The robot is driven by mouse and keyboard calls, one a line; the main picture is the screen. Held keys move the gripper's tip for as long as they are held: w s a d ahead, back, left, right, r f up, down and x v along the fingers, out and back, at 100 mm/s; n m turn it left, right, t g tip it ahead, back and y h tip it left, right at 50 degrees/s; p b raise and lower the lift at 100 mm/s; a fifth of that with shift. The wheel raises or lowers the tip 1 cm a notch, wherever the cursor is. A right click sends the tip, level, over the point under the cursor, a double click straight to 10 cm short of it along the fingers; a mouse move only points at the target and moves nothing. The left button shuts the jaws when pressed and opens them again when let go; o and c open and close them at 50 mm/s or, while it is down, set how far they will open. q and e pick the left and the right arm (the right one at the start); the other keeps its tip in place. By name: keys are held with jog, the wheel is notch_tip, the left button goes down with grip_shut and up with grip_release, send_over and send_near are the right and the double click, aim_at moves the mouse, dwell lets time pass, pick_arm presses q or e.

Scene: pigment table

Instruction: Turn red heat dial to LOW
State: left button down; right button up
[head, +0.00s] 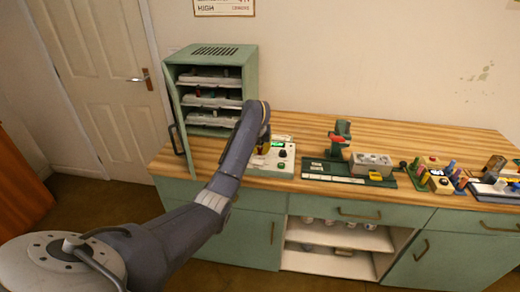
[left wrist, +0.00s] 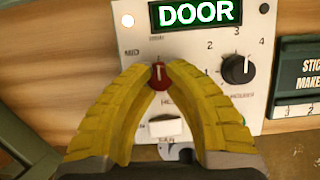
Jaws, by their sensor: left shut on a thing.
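The red heat dial (left wrist: 160,76) is on a pale control panel (left wrist: 205,45), seen in the left wrist view. My left gripper (left wrist: 160,72) has its yellow fingers closed around the dial, one on each side. The dial's white pointer mark faces up in the picture. "MID" is printed to the upper left of the dial; I cannot read a LOW label, and the fingers hide part of the markings. In the head view my left gripper (head: 263,147) is at the panel (head: 275,165), mostly behind my arm. My right gripper is not in view.
A lit display reading "DOOR" (left wrist: 201,13), a black numbered dial (left wrist: 238,69) and a white switch (left wrist: 165,127) are on the panel. A green open cabinet (head: 250,75) stands behind left. A green-and-red device (head: 339,140) and a stick rack (head: 440,180) stand to the right.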

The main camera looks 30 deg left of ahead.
pick_arm(q)
jog(key=shift+r, duration=0.15)
dwell(0.4)
jog(key=shift+w+n, duration=0.1)
jog(key=shift+n, duration=0.3)
jog(key=n+y, duration=0.1)
jog(key=n, duration=0.1)
jog(key=n+g, duration=0.1)
jog(key=n, duration=0.1)
jog(key=shift+d+n+y, duration=0.15)
jog(key=shift+n+y, duration=0.25)
jog(key=n+g, duration=0.1)
jog(key=n, duration=0.1)
jog(key=n+g, duration=0.1)
jog(key=n, duration=0.2)
jog(key=shift+w+r+n+y, duration=0.15)
jog(key=shift+n+y, duration=0.15)
jog(key=shift+y, duration=0.1)
jog(key=c, duration=1.6)
grip_release()
jog(key=shift+a, duration=0.25)
jog(key=o, duration=0.4)
jog(key=shift+d+f, duration=0.15)
jog(key=shift+f, duration=0.1)
jog(key=shift+o, duration=0.2)
jog(key=v, duration=1.2)
jog(key=shift+r, duration=0.1)
